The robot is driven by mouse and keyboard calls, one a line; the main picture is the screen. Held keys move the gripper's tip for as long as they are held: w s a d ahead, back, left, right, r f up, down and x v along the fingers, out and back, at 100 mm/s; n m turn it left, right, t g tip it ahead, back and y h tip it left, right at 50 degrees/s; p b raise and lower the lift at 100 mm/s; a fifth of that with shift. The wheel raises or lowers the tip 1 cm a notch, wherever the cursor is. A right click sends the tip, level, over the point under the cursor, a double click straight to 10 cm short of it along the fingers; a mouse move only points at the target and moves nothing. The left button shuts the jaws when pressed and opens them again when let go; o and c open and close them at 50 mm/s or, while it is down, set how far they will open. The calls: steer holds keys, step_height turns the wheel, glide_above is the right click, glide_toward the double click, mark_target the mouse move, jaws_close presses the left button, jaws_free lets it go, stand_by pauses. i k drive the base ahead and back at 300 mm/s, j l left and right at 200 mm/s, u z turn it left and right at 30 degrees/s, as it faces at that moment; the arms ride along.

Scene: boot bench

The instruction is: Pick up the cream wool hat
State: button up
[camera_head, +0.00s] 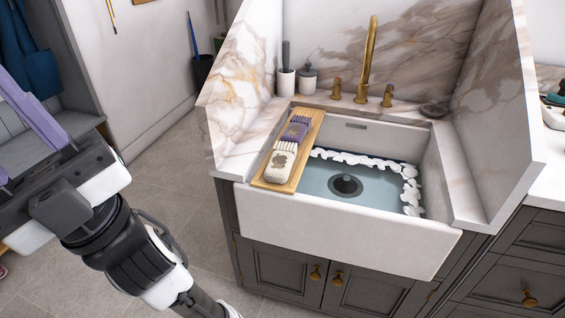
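No other cream hat shows clearly. My gripper (28,108) is at the left edge, well left of the sink and apart from the board. A purple finger-like part points up and left out of frame. Its tips are cut off, so I cannot tell if it is open or holds anything.
The white sink (340,228) holds water with white foam (409,185) at its edges. A brass tap (368,60) and two pots, one a lidded jar (307,78), stand behind. Marble panels rise around it. A grey cabinet (280,270) is below. Tiled floor (170,165) is open to the left.

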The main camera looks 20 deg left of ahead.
mark_target(278, 168)
steer(key=i+u, duration=0.2)
steer(key=u, duration=0.2)
steer(key=i+l+u, duration=0.1)
steer(key=u, duration=0.25)
steer(key=i+l+u, duration=0.2)
steer(key=u, duration=0.2)
steer(key=i, duration=0.1)
